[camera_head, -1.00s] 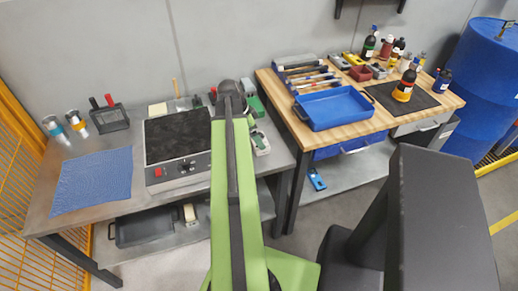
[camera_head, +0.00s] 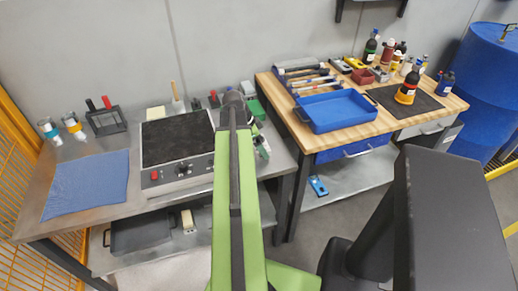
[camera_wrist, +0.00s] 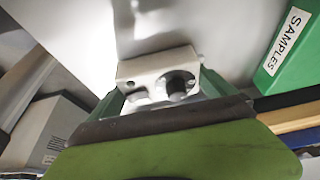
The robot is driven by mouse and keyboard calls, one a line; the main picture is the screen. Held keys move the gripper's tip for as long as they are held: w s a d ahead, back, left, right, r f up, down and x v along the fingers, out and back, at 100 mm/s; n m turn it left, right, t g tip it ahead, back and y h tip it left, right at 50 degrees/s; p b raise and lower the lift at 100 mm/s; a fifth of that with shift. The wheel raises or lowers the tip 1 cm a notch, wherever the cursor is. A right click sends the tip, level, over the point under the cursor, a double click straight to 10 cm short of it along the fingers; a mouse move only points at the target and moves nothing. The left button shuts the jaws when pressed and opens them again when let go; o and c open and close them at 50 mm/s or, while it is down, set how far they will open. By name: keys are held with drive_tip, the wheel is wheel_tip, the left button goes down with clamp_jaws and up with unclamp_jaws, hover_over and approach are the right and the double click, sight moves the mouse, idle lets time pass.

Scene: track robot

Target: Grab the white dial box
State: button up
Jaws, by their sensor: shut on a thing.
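The white dial box (camera_wrist: 150,68) shows in the wrist view, with a dark round knob and a smaller dark part on its face. My gripper (camera_wrist: 163,88) is shut on it, with green fingers at its left and right sides. The box's lower part is hidden behind the gripper body. In the head view my arm reaches over the right end of the grey bench (camera_head: 112,212) and hides most of the gripper and the box.
A green case labelled SAMPLES (camera_wrist: 285,48) stands close on the right, and a pale box (camera_wrist: 42,135) lies at left. A hot plate (camera_head: 178,140) stands left of my arm. A blue tray (camera_head: 335,125) is on the wooden bench to the right.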

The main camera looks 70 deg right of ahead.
sight(264, 142)
drive_tip(key=shift+r+p, duration=0.55)
wheel_tip(264, 142, up, 4)
drive_tip(key=p, duration=0.4)
drive_tip(key=s+r+p, duration=0.6)
drive_tip(key=s, duration=0.5)
drive_tip(key=shift+s+a, duration=0.35)
